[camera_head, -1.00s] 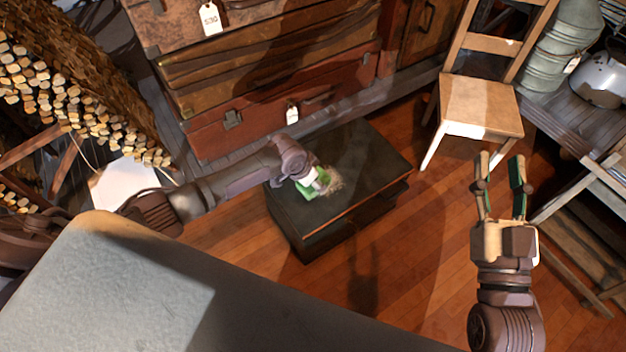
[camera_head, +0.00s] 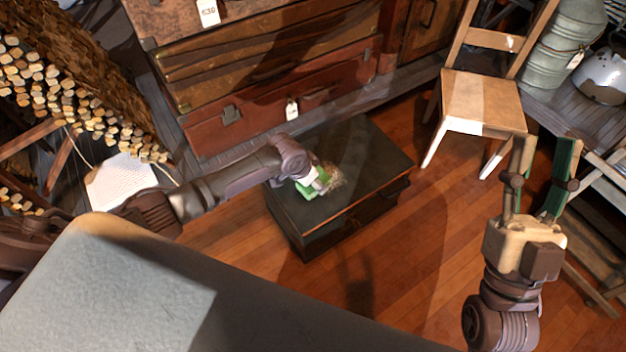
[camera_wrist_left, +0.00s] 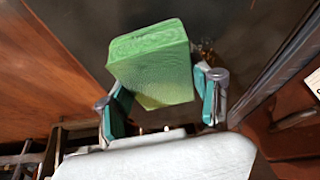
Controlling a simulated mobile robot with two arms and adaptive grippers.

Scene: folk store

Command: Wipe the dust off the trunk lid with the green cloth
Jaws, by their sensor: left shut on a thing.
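The dark trunk (camera_head: 375,160) stands on the wooden floor with its lid closed. A pale tan patch of dust (camera_head: 333,178) shows on the lid, just right of my left gripper. My left gripper (camera_head: 313,183) is over the lid and shut on the green cloth (camera_head: 309,191), which looks like a folded block. In the left wrist view the green cloth (camera_wrist_left: 152,62) sits between the fingers of my left gripper (camera_wrist_left: 162,100). The head view does not clearly show how the cloth touches the lid. My right gripper (camera_head: 541,178) is raised at the right, its fingers apart and empty.
Stacked suitcases (camera_head: 260,100) stand behind the trunk. A wooden chair (camera_head: 480,100) is right of it. Metal containers (camera_head: 553,58) and a white enamel pot (camera_head: 603,76) are at the far right. Floor in front of the trunk is clear.

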